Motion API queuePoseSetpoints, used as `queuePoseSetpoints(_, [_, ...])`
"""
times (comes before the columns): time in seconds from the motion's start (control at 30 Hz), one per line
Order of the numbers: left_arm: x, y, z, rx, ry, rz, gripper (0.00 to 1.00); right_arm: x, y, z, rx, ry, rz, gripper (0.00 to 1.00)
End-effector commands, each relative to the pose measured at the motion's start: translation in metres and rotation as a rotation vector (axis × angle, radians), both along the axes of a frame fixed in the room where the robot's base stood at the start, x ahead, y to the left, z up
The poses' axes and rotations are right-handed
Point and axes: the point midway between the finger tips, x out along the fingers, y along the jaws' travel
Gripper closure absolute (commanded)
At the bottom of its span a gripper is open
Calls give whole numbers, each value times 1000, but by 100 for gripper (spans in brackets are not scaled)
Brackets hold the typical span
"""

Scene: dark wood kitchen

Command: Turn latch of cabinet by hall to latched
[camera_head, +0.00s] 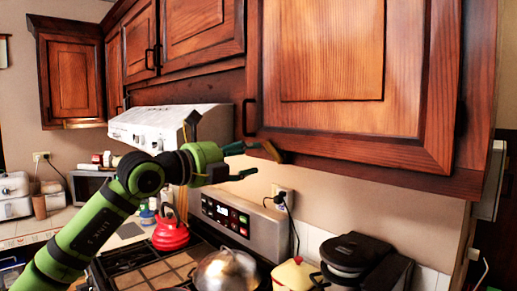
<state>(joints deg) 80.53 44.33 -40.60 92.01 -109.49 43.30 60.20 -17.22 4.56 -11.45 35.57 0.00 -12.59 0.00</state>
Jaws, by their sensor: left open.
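The cabinet (350,80) is a large dark reddish wood wall unit at the upper right, and its door looks shut. A small tan wooden piece (271,151), seemingly the latch, sits tilted at the lower left corner of the door. My left gripper (247,160) is open just left of and below this piece. Its upper finger comes close to the piece; I cannot tell whether they touch. Nothing shows between the fingers. A dark handle (247,117) is on the door's left side. My right gripper is not in view.
A white range hood (165,125) is behind my left arm. Below are the stove (143,272), a red kettle (170,232), a metal pot lid (226,271) and a black appliance (360,262). The wall space beneath the cabinet is mostly free.

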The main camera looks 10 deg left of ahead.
Motion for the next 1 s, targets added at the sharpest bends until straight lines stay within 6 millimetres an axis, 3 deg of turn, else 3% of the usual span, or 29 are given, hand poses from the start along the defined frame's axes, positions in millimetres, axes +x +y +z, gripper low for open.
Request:
queuePoseSetpoints(0.1, [16,-12,6,-1,4,-3,50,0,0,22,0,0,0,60])
queuePoseSetpoints(0.3, [37,-25,5,-1,3,-2,50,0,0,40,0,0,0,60])
queuePoseSetpoints(0.73, [46,-31,0,2,0,-2,50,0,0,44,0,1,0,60])
queuePoseSetpoints(0.77, [46,-31,0,2,0,-2,58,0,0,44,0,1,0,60])
queuePoseSetpoints(0.87, [46,-31,0,2,0,-2,98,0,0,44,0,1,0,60])
queuePoseSetpoints(1.0, [46,-31,0,2,0,-2,100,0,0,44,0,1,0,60])
